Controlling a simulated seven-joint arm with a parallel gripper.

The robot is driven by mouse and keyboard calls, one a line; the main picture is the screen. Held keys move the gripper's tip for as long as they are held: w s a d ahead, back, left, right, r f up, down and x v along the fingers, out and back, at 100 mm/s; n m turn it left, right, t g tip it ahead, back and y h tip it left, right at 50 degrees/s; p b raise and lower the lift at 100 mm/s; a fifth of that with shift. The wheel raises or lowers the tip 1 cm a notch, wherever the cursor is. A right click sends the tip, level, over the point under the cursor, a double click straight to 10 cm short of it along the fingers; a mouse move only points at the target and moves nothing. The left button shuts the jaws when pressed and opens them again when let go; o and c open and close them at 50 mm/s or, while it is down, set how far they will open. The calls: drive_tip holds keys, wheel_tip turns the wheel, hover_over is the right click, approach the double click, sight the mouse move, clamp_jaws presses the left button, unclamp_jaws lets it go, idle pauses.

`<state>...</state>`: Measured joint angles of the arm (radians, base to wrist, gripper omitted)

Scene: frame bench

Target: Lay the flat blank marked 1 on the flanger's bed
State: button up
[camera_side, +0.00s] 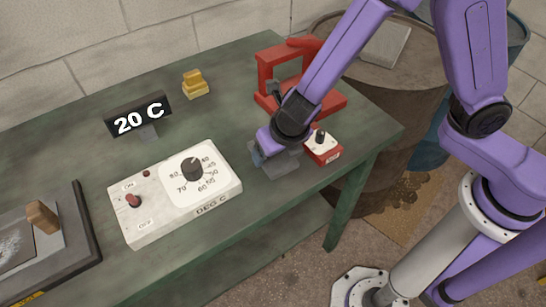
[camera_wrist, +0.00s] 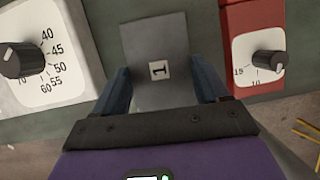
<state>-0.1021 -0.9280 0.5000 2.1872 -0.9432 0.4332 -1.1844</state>
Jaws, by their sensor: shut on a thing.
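The grey flat blank marked 1 (camera_wrist: 150,45) lies between my gripper's two blue fingers in the wrist view, its white "1" label facing up. In the side view the blank (camera_side: 285,165) shows below the wrist, near the bench's front edge. My gripper (camera_wrist: 163,85) is shut on its two sides; it also shows in the side view (camera_side: 262,150), partly hidden by the wrist. I cannot tell whether the blank touches the bench. A red machine (camera_side: 264,75), seemingly the flanger, stands behind my forearm, which hides part of it and its bed.
A red box with a dial (camera_side: 324,148) sits close right of the blank. A white control box (camera_side: 140,220) is at left. A 20 C display (camera_side: 139,117), yellow block (camera_side: 195,84) and dark-framed plate (camera_side: 75,225) are on the green bench (camera_side: 225,90). A rusty barrel (camera_side: 400,85) stands behind.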

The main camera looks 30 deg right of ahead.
sight(273, 160)
drive_tip(key=shift+w+a+f, duration=0.1)
drive_tip(key=shift+f, duration=0.7)
drive_tip(key=shift+w+a+f, duration=0.1)
drive_tip(key=shift+f, duration=0.7)
drive_tip(key=shift+f, duration=0.2)
drive_tip(key=o, duration=1.3)
drive_tip(key=shift+c, duration=0.2)
drive_tip(key=v, duration=1.7)
drive_tip(key=shift+r, duration=0.25)
drive_tip(key=shift+s, duration=0.1)
